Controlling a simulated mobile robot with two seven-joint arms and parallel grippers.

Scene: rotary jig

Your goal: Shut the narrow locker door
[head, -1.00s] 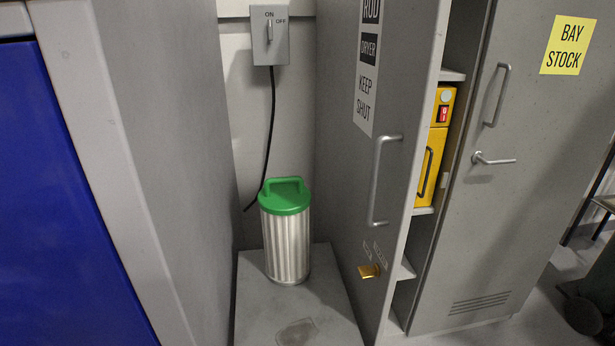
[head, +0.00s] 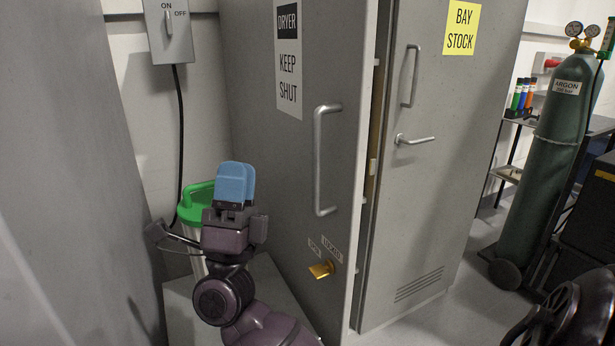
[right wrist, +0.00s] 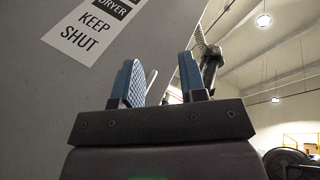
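The narrow locker door (head: 300,150) is grey, with a KEEP SHUT label, a silver bar handle (head: 318,165) and a brass latch piece (head: 321,269). It stands ajar, with a narrow dark gap showing past its free edge. My right gripper (head: 236,184), with blue finger pads, is in front of the door's outer face, left of the handle and apart from it. In the right wrist view my right gripper (right wrist: 160,85) is open and empty; a thin light bar, likely the handle, shows between its fingers beyond. My left gripper is not in view.
A green-lidded bin (head: 196,205) on a grey plinth (head: 180,300) stands behind my right gripper. A switch box (head: 170,30) hangs on the wall. The BAY STOCK locker (head: 430,180) is right of the door. A green argon cylinder (head: 553,150) stands farther right.

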